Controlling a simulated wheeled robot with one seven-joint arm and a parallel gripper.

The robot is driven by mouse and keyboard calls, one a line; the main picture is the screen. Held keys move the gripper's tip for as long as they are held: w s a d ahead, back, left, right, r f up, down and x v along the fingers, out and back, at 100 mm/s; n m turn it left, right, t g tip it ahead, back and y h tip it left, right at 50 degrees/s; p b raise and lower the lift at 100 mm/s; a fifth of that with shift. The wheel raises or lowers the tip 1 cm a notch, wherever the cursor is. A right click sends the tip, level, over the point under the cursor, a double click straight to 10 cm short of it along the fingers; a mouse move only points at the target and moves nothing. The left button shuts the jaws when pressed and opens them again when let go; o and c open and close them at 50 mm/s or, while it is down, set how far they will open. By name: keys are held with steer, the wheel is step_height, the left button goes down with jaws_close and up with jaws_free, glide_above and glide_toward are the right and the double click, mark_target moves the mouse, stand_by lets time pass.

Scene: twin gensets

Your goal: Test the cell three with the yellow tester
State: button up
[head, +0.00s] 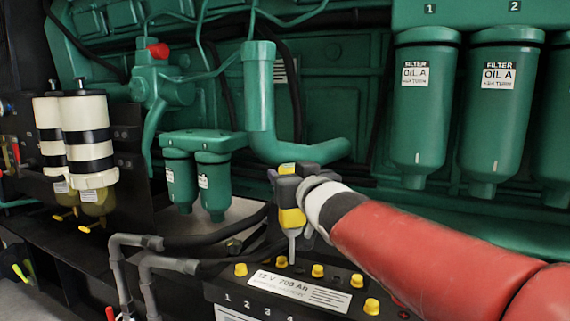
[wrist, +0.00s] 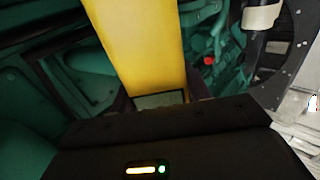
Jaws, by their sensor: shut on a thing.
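My gripper (head: 300,187) is shut on the yellow tester (head: 291,218) and holds it upright over the black battery (head: 225,290). The tester's pale grey probe (head: 292,246) points down at the battery top, among the yellow caps. I cannot tell whether its tip is in an opening or just above or behind the top. In the wrist view the tester (wrist: 135,45) is a broad yellow body, with a small grey-green panel at its near end. I cannot make out the cell three opening.
Several yellow caps, one of them here (head: 318,270), stand on the battery top around a white label (head: 299,290). Grey bent pipes (head: 150,265) rise at the battery's left. Green oil filters (head: 420,115) hang at the right. A green pipe (head: 260,90) stands behind my gripper.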

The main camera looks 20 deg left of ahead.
steer(key=w+f, duration=0.1)
steer(key=w, duration=0.1)
steer(key=w+f, duration=0.2)
steer(key=shift+d+p, duration=0.2)
steer(key=shift+p, duration=0.2)
steer(key=shift+f+b, duration=0.6)
steer(key=shift+f, duration=0.2)
stand_by(2.3)
